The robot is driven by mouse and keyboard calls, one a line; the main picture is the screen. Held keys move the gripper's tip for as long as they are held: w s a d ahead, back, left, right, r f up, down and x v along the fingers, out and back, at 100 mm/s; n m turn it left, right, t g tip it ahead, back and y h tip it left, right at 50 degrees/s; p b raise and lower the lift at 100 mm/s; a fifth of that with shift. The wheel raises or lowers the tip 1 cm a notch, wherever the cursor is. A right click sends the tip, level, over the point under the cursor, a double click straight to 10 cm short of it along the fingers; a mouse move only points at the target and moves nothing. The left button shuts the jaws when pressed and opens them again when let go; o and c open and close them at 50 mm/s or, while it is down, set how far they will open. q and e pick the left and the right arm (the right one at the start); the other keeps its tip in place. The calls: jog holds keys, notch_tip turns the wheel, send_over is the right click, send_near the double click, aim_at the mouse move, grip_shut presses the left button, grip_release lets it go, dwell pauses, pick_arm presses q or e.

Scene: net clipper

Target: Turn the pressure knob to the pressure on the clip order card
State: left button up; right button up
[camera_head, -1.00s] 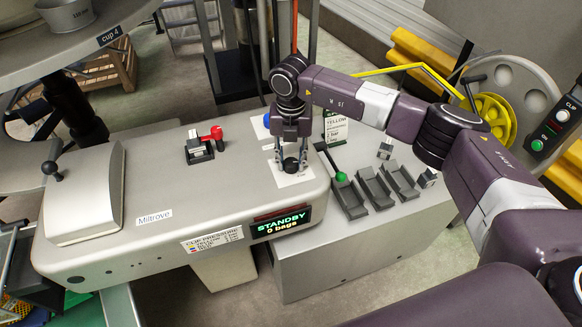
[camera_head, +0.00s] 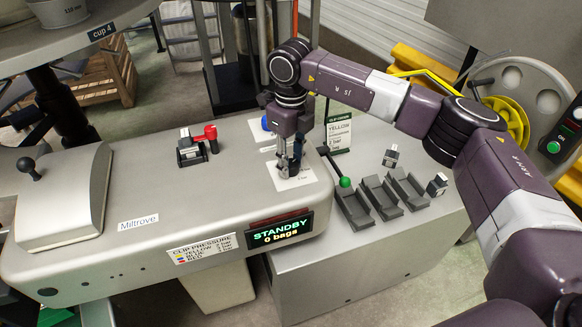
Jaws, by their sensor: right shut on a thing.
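My right gripper (camera_head: 290,168) points down over the white dial plate (camera_head: 303,180) on the machine top. It is shut on the dark pressure knob, which is mostly hidden behind its fingers. The clip order card (camera_head: 338,132) stands upright behind the gripper and reads YELLOW and 2 bar. The clip pressure label (camera_head: 201,247) on the machine's front lists YELLOW 2 bar, with blue and red lines below that are too small to read surely. The knob's pointer and the scale marks cannot be made out. My left gripper is out of view.
A red-handled lever (camera_head: 209,134) stands left of the gripper. A blue button (camera_head: 265,123) is just behind it. The display (camera_head: 279,231) reads STANDBY, 0 bags. A green-knobbed lever (camera_head: 345,182) and grey clip trays (camera_head: 381,197) are to the right.

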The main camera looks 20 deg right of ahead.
aim_at(292, 163)
jog(key=shift+n+b, duration=0.45)
jog(key=shift+n, duration=0.35)
jog(key=o, duration=1.2)
jog(key=shift+c, duration=0.2)
notch_tip(292, 163, up, 12)
